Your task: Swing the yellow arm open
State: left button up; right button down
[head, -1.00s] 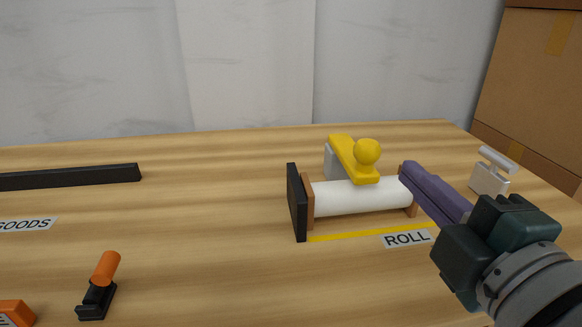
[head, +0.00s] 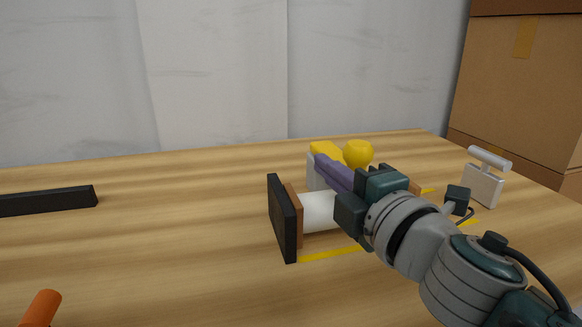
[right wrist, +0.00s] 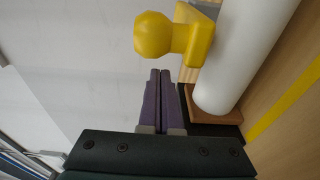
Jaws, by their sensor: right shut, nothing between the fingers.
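The yellow arm (head: 325,148) with its round knob (head: 358,153) sits on a grey post (head: 311,172) above the white roll (head: 318,212). My right gripper (head: 318,157) has its purple fingers shut and empty. In the head view the fingers cross in front of the arm and hide part of it. In the right wrist view the fingertips (right wrist: 160,72) are beside the yellow arm (right wrist: 202,38), just off the knob (right wrist: 154,35), with a small gap visible. The white roll (right wrist: 240,50) lies past the arm there. My left gripper is not in view.
A black end plate (head: 282,218) and a brown disc stand at the roll's left end. A white T-handled piece (head: 483,183) stands to the right, before cardboard boxes (head: 520,90). A black bar (head: 45,200) and an orange handle (head: 42,308) are at left. Table between is clear.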

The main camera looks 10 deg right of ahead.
jog(key=shift+s+d, duration=0.15)
jog(key=shift+d, duration=0.45)
jog(key=shift+s+d, duration=0.15)
jog(key=shift+d, duration=0.4)
jog(key=shift+d, duration=0.15)
